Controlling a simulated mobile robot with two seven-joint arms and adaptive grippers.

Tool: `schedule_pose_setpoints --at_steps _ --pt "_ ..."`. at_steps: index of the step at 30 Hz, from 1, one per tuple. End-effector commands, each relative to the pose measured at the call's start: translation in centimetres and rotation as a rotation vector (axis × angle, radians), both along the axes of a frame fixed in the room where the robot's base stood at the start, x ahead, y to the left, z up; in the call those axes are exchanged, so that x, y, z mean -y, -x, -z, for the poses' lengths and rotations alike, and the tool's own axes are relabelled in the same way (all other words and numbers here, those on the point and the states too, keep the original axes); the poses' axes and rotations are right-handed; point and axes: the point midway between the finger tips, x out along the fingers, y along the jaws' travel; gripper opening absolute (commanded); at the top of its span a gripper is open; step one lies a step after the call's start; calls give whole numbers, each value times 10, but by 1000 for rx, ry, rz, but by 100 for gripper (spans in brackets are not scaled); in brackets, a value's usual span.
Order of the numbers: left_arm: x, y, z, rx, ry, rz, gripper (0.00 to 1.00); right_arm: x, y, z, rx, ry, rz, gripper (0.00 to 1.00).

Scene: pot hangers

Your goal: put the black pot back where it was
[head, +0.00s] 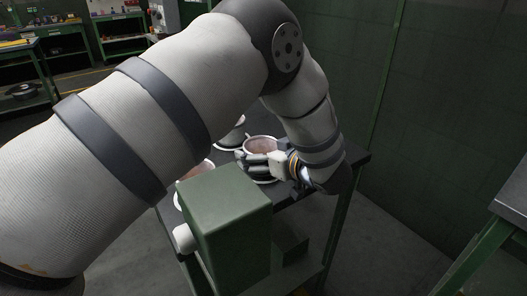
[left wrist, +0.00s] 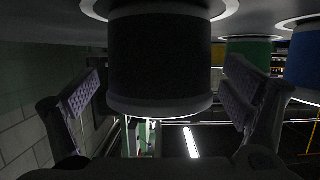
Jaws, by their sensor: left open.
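The black pot (left wrist: 160,60) fills the middle of the left wrist view, which looks upside down, with the grey table surface along its top. The pot stands upright on a white saucer (left wrist: 228,10). My left gripper (left wrist: 164,75) is open, with one ridged finger pad on each side of the pot and a visible gap to it on both sides. In the head view the gripper (head: 257,160) is around the pot (head: 261,145), whose light rim and reddish-brown inside show. My right gripper is out of view.
A green pot (left wrist: 248,48), a blue pot (left wrist: 304,55) and a yellowish pot (left wrist: 217,55) stand beyond the black one on the dark table (head: 310,203). A green box (head: 225,215) is in front. My left arm hides much of the table. A green wall (head: 440,100) stands at right.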

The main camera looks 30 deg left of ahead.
Motion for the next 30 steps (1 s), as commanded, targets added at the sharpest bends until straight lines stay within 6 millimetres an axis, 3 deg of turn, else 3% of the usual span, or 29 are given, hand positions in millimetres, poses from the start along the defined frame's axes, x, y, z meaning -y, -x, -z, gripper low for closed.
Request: schedule_pose_setpoints --at_steps 4,15,20,30 --pt "15 5 -10 3 1 2 94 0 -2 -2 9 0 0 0" --pt "93 39 -41 3 -1 2 94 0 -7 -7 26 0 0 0" --pt "103 45 -44 0 0 -1 94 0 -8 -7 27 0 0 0" --pt "104 45 -43 0 0 -1 94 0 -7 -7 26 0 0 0"
